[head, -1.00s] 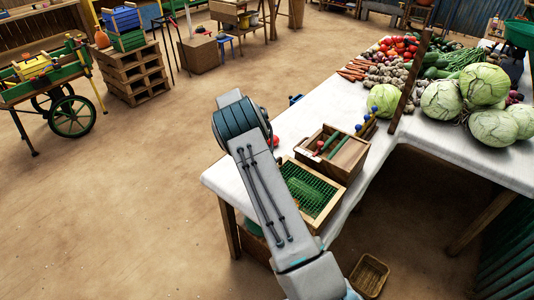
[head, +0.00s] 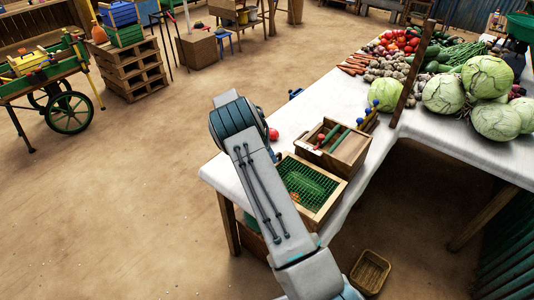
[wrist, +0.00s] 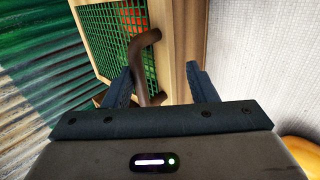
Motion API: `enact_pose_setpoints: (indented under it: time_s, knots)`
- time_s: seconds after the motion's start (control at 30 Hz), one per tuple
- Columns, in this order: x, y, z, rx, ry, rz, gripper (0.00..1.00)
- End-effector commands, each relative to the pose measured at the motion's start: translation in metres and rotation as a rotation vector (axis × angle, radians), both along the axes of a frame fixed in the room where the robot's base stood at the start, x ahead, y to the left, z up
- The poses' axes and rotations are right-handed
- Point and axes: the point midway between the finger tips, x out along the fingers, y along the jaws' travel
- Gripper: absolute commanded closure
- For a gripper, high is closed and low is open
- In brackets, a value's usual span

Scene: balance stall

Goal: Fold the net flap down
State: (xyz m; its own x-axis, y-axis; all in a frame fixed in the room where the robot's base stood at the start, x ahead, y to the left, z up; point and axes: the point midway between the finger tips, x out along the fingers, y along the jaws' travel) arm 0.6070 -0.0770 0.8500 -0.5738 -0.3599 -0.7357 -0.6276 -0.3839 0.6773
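The net flap (wrist: 103,22), green mesh in a pale wooden frame, fills the upper middle of the wrist view. A bent brown handle (wrist: 145,58) stands out from it. My gripper (wrist: 160,80) is open, its dark fingers apart on either side of the handle. The handle's lower end lies between the fingers; I cannot tell whether they touch it. In the head view, the green net (head: 312,186) shows on a wooden box at the table's near corner, partly behind my arm. My gripper is hidden there, and the flap's exact tilt is unclear.
A wooden box with colored-handled tools (head: 333,147) stands right behind the net box. Cabbages (head: 486,80) and other vegetables cover the white-clothed table (head: 313,115) farther back. A wicker basket (head: 369,271) sits on the floor. Green corrugated metal (wrist: 40,75) is at the left in the wrist view.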

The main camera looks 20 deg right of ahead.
Motion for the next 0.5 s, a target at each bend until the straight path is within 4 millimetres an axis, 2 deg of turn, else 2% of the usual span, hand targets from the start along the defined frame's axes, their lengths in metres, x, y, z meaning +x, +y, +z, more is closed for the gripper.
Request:
enact_pose_setpoints:
  time_s: [0.03, 0.5]
  knots:
    - [0.0013, 0.0014, -0.0042, 0.007, -0.010, 0.004, 0.66]
    - [0.0037, -0.0007, 0.0010, 0.003, -0.017, 0.005, 0.66]
